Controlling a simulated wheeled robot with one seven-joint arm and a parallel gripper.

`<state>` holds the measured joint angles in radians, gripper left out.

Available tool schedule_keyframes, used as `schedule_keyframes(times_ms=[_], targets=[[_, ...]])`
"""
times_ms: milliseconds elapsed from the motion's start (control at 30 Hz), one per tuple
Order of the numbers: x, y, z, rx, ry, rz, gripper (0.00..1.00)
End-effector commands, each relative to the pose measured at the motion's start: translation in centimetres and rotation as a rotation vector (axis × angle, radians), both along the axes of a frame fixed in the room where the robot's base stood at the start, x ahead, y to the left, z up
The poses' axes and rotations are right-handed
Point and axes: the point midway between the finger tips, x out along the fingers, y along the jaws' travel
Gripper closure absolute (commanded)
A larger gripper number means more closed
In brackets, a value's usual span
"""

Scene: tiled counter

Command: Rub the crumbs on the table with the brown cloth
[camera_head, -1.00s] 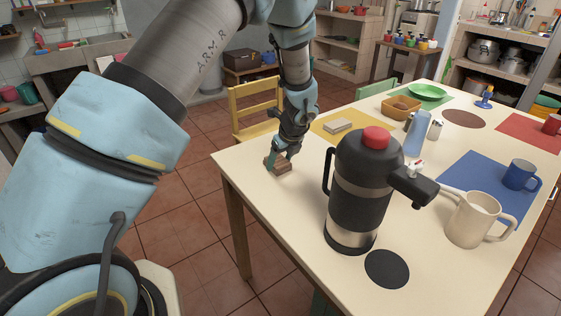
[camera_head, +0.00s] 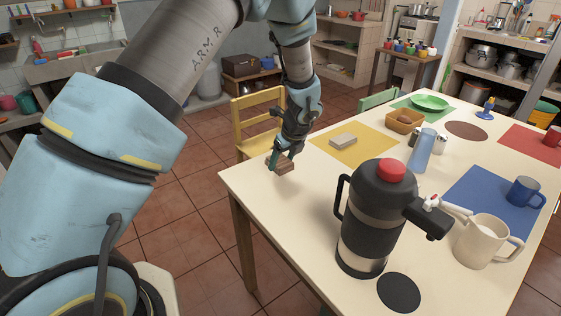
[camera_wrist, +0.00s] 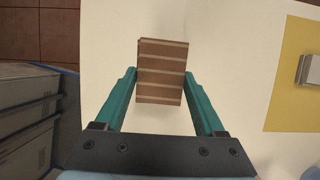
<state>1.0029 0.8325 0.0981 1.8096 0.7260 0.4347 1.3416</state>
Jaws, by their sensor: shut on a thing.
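The brown cloth (camera_head: 284,167) is a folded, striped block near the far left edge of the cream table (camera_head: 310,200). My gripper (camera_head: 277,158) is shut on it from above. In the wrist view, the cloth (camera_wrist: 162,72) sits between the two teal fingers of my gripper (camera_wrist: 160,85), with its stripes running across. I cannot tell whether the cloth touches the table or hangs just above it. I cannot make out any crumbs in either view.
A black flask (camera_head: 375,220) with a red top stands right of my gripper. A yellow mat (camera_head: 352,155) bears a grey block (camera_head: 343,141). A yellow chair (camera_head: 258,118) stands behind the table edge. Bare tabletop lies between the cloth and the flask.

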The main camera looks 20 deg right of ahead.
Motion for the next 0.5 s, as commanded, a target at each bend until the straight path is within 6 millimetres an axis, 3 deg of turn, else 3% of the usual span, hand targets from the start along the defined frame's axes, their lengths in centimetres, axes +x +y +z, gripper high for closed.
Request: schedule_keyframes(times_ms=[200,500], targets=[[-0.3,-0.2,2.3,0.001,0.0,0.003,0.81],[-0.5,-0.2,2.5,0.001,0.0,0.004,0.81]])
